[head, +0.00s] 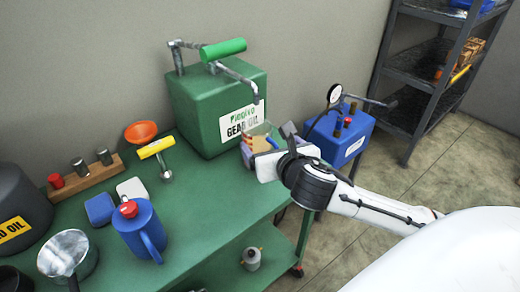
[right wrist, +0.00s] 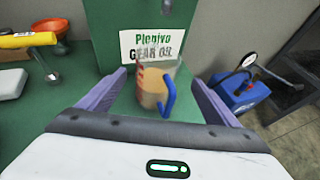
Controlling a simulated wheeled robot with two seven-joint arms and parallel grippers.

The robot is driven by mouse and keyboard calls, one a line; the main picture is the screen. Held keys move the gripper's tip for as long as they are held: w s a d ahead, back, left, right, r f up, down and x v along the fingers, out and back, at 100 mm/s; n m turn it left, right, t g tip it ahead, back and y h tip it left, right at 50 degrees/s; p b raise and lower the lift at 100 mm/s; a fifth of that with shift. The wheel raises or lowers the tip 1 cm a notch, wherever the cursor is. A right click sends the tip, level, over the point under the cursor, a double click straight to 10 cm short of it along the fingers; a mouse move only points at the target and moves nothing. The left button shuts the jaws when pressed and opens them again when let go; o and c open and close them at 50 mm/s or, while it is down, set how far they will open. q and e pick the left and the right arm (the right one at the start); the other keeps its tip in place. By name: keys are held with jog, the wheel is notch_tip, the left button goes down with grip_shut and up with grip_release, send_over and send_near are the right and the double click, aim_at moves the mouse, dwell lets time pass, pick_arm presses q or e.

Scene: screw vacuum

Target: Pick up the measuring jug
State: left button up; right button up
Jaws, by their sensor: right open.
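The measuring jug (right wrist: 153,90) is clear, holds tan liquid and has a blue handle facing me. It stands upright on the green bench in front of the green gear oil tank (right wrist: 112,25). In the head view the jug (head: 259,145) is partly hidden by my right gripper (head: 268,138). In the right wrist view my right gripper (right wrist: 158,88) is open, its purple fingers on either side of the jug. I see no clear contact; the jug's base is partly hidden. My left gripper is not in view.
The green bench (head: 205,220) holds a blue can (head: 138,235), a metal funnel or pan (head: 68,250), a yellow-handled tool (head: 157,147) and an orange funnel (head: 141,131). A blue pump box (head: 340,135) stands to the right, with a dark shelf (head: 425,70) behind it.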

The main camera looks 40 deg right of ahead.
aim_at(261, 139)
jog(key=x, duration=0.7)
jog(key=shift+w+a, duration=0.2)
jog(key=shift+a, duration=0.05)
jog(key=c, duration=1.6)
jog(key=shift+r, duration=0.15)
